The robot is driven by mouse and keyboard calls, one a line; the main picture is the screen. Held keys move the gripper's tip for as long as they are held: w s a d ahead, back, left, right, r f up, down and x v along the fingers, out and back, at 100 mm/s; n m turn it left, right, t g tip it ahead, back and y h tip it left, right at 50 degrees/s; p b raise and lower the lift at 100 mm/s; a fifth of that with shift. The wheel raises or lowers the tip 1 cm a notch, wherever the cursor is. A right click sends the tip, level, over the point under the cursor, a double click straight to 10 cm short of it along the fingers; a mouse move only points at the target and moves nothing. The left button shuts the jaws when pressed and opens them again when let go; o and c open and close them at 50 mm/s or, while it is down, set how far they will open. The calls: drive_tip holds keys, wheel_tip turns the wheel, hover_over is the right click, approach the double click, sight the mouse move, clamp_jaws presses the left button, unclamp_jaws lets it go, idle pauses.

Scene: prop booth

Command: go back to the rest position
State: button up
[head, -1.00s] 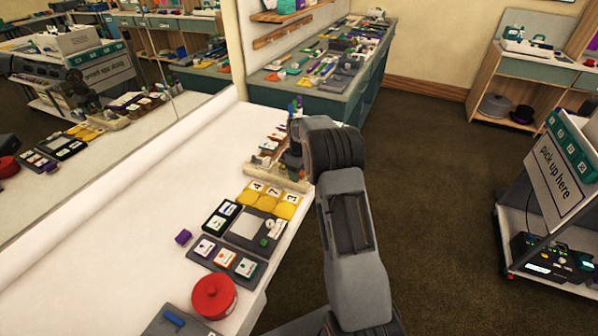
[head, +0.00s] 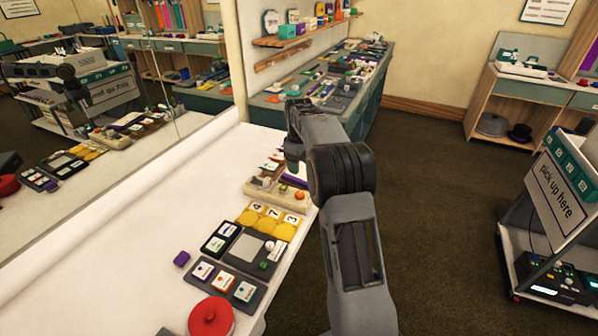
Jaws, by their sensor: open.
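My gripper (head: 293,158) hangs small and partly hidden beside my raised grey arm, above the wooden tray at the far right edge of the white counter. Its jaws are open, and I see nothing held between them. My forearm reaches up from the bottom right and bends at the dark elbow.
A "pick up here" cart (head: 560,200) stands right. Brown floor (head: 435,200) is open between.

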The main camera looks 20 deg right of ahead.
drive_tip(key=shift+r, duration=0.35)
idle(0.4)
drive_tip(key=s+a+f+m, duration=0.1)
drive_tip(key=s+f+m, duration=0.2)
drive_tip(key=f+m, duration=0.1)
drive_tip(key=s+a+r+m+t, duration=0.1)
drive_tip(key=s+a+r, duration=0.1)
drive_tip(key=s, duration=0.7)
drive_tip(key=s+a+r+t+p, duration=0.1)
drive_tip(key=s+a+r, duration=0.2)
drive_tip(key=s, duration=0.6)
drive_tip(key=s+a+r+m+t+p, duration=0.1)
drive_tip(key=s+a+r, duration=0.2)
drive_tip(key=s+a, duration=0.3)
drive_tip(key=s, duration=0.3)
drive_tip(key=shift+a+m, duration=0.25)
drive_tip(key=shift+m, duration=0.05)
